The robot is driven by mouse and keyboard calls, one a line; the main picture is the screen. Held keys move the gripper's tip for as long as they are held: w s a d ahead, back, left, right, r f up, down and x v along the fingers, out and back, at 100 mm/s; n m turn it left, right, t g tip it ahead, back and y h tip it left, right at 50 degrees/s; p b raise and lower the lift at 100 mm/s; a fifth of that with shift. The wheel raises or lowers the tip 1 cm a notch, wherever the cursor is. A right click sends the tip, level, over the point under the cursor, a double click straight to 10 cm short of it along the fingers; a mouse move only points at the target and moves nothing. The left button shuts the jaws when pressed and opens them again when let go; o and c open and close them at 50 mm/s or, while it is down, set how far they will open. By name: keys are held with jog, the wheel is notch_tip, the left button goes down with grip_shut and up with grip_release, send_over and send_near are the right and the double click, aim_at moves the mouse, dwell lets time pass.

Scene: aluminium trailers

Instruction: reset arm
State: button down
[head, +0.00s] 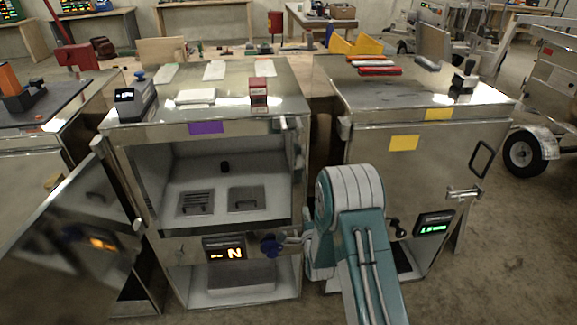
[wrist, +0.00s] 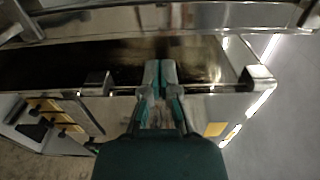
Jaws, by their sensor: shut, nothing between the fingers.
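My teal and grey arm (head: 350,225) rises from the bottom of the head view, in front of the gap between two metal cabinets. My gripper cannot be made out in the head view. In the wrist view my gripper (wrist: 160,72) points away from the camera, its two fingers together with nothing between them. A thin horizontal metal bar with a block at each end (wrist: 205,88) crosses the wrist view by the fingers. I cannot tell whether the fingers touch it.
The left cabinet (head: 295,175) has a purple label, and its door (head: 70,220) hangs open to the left. The right cabinet (head: 375,160) has a yellow label and a closed front. Concrete floor (head: 500,270) is clear at right.

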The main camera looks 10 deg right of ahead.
jog(key=s+r+n+g, duration=0.3)
jog(key=s+r+n, duration=0.1)
jog(key=r, duration=0.6)
jog(key=s+r+n+g, duration=0.3)
jog(key=r+n, duration=0.1)
jog(key=r, duration=0.5)
jog(key=s+r+n+g, duration=0.2)
jog(key=s+n, duration=0.1)
jog(key=s, duration=0.7)
jog(key=s+r+n+g, duration=0.2)
jog(key=s+r+n, duration=0.1)
jog(key=s, duration=0.7)
jog(key=s+r+n+g, duration=0.2)
jog(key=s+n, duration=0.2)
jog(key=s, duration=0.7)
jog(key=shift+r, duration=0.3)
